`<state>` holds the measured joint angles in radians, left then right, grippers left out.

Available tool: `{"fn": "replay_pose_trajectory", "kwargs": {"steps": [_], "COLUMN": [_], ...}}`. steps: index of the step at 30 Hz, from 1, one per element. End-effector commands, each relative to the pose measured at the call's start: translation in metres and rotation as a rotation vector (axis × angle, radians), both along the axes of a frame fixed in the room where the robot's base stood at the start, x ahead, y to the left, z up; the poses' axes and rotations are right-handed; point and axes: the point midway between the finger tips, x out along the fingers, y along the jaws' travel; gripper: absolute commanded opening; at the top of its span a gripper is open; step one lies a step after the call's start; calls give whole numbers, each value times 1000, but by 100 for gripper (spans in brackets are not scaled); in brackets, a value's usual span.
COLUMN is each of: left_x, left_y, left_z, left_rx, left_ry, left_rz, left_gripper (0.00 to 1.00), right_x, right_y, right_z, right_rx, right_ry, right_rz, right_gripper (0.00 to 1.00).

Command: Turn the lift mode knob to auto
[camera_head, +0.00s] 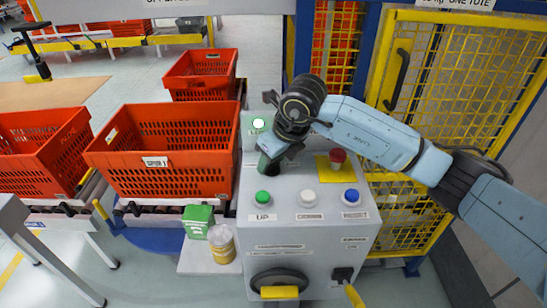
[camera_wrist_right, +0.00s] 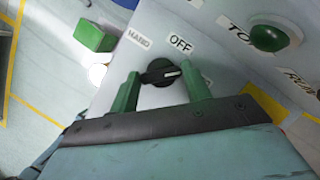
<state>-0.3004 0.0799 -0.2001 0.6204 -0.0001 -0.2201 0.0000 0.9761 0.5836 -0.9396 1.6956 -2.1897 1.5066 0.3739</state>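The lift mode knob (camera_wrist_right: 160,72) is black and round with a white pointer mark facing right in the wrist view. A HAND label (camera_wrist_right: 138,40) and an OFF label (camera_wrist_right: 180,43) sit above it; a third label is mostly hidden behind the right-hand finger. My right gripper (camera_wrist_right: 162,88) is open, its green fingers on either side of the knob with small gaps; I cannot tell whether they touch it. In the head view my right gripper (camera_head: 268,165) points down at the grey control box (camera_head: 300,235) and hides the knob. My left gripper is not in view.
The box top holds a green button (camera_head: 263,197), a white button (camera_head: 308,198), a blue button (camera_head: 351,196) and a red emergency stop (camera_head: 337,158). Orange totes (camera_head: 165,150) stand left. A yellow mesh gate (camera_head: 450,80) stands behind. A green carton (camera_head: 198,221) stands left of the box.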

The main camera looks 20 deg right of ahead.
Motion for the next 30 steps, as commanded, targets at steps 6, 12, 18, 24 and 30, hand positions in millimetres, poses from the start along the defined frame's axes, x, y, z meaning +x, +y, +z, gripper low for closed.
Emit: {"fn": "replay_pose_trajectory", "kwargs": {"steps": [6, 12, 18, 24, 30], "left_x": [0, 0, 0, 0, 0], "left_y": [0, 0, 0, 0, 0], "left_z": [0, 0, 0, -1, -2], "left_rx": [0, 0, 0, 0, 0], "left_ry": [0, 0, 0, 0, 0], "left_rz": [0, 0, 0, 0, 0], "left_gripper": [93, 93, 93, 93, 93], "right_x": [0, 0, -4, -19, -33], "right_y": [0, 0, -3, -11, -19], "right_z": [0, 0, 15, 55, 95], "right_rx": [1, 0, 1, 0, 1], "right_ry": [-1, -1, -4, -7, -5], "right_rz": [-1, 0, 0, 1, 1], "right_gripper": [69, 69, 69, 69, 69]}}
